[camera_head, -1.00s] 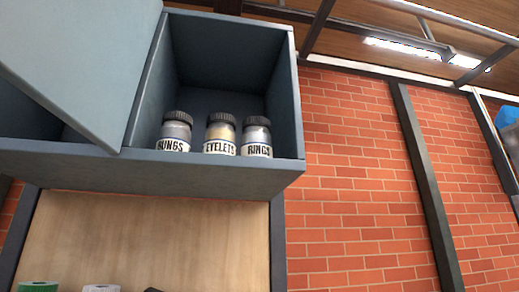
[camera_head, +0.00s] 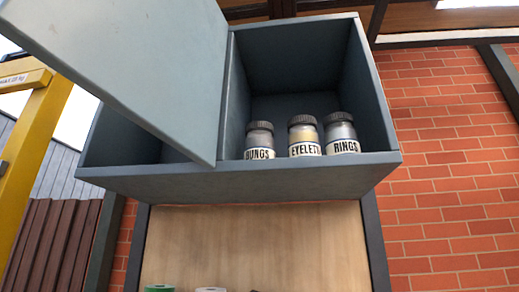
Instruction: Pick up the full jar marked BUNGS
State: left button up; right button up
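The jar marked BUNGS (camera_head: 260,142) stands upright in the right compartment of a blue-grey wall cabinet (camera_head: 250,180). It is the leftmost of three jars, has a dark lid and clear sides, and looks grey inside; how full it is I cannot tell. The jar marked EYELETS (camera_head: 304,136) stands to its right with yellowish contents. The jar marked RINGS (camera_head: 341,134) is at the right end. Neither of my grippers is in view.
A flat blue-grey door panel (camera_head: 140,65) covers much of the left compartment and slants close to the BUNGS jar's left. A front lip runs below the jars. A wooden board (camera_head: 255,245) is underneath, with a green roll (camera_head: 160,288) at its bottom. Brick wall (camera_head: 450,170) lies right.

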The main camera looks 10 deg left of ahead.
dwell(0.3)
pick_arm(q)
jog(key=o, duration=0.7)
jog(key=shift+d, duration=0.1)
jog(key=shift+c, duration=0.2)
